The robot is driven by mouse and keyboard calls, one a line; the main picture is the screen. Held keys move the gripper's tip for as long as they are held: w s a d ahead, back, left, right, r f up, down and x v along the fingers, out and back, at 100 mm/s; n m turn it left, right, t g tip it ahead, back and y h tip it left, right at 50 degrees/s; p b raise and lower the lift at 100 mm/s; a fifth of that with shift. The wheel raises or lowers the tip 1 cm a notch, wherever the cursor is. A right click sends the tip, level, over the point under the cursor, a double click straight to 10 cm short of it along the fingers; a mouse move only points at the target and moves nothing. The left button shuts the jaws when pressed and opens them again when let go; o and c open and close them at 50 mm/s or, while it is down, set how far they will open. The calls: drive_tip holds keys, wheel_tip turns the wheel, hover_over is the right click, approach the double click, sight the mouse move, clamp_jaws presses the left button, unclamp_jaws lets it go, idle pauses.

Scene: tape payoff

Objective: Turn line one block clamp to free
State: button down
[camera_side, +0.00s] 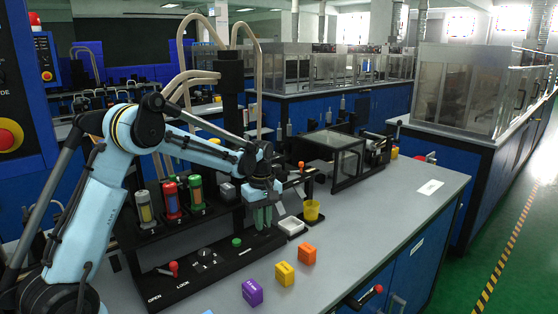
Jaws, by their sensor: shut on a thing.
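My gripper (263,217) points down with green fingers over the right end of a long black panel (205,275). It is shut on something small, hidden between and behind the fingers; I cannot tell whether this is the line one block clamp. No part is clearly readable as that clamp. The panel bears a red-handled lever (173,268) near the labels OPEN and LOCK, a dark dial (206,254) and a green knob (237,242) just left of my gripper.
Yellow (144,205), red (171,197) and green (195,192) canisters stand behind the panel. A white tray (291,225) and a yellow cup (312,210) are right of my gripper. Purple (252,292), yellow (284,273) and orange (306,254) blocks lie in front. The right bench is mostly clear.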

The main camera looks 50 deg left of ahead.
drive_tip(key=m, duration=1.2)
drive_tip(key=shift+m, duration=1.9)
drive_tip(key=c, duration=1.2)
unclamp_jaws()
drive_tip(key=shift+o, duration=0.2)
drive_tip(key=shift+r, duration=0.1)
wheel_tip(320, 180, up, 12)
